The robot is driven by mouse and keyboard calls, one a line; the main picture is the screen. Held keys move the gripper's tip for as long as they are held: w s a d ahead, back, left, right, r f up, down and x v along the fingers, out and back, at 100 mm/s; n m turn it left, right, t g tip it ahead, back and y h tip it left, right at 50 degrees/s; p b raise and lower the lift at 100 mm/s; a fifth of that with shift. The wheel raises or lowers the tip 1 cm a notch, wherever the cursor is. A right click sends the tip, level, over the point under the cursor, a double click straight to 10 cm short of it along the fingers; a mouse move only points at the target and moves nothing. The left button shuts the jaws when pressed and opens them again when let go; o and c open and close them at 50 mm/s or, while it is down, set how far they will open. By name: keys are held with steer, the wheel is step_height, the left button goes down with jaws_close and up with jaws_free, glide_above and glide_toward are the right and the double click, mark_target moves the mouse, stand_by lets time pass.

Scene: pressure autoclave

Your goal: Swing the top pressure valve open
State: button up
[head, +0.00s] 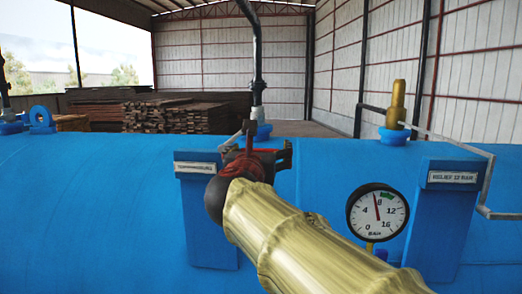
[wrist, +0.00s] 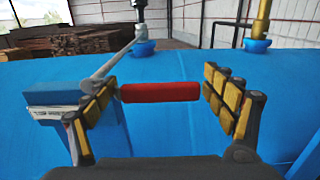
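The top pressure valve is a lever with a red grip (wrist: 160,92) on a grey rod (wrist: 112,66), which runs up toward a pipe on a blue fitting (wrist: 144,48) on top of the blue tank. In the wrist view, the red grip lies crosswise between the two spread fingers of my gripper (wrist: 160,98). The fingers, with yellow pads, stand near the grip's two ends; I cannot tell if they touch it. In the head view, my gripper (head: 268,160) is at the lever beside the pipe, mostly hidden by my arm.
The blue tank (head: 90,200) fills the foreground. A pressure gauge (head: 377,212), a labelled relief box (head: 450,178) and a brass relief valve (head: 396,105) are to the right. A labelled blue box (head: 196,168) stands just left of my gripper. Stacked timber (head: 175,115) is behind.

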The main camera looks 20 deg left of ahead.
steer(key=c, duration=1.4)
steer(key=shift+c, duration=0.3)
steer(key=shift+f, duration=0.1)
step_height(320, 180, down, 3)
steer(key=m+b, duration=0.2)
steer(key=b, duration=0.3)
steer(key=shift+m, duration=0.3)
steer(key=s+a+f+m+b, duration=0.3)
steer(key=a+f+m+b, duration=0.5)
steer(key=m+b, duration=0.7)
steer(key=a+b, duration=0.1)
steer(key=b, duration=0.1)
steer(key=shift+m+b, duration=0.3)
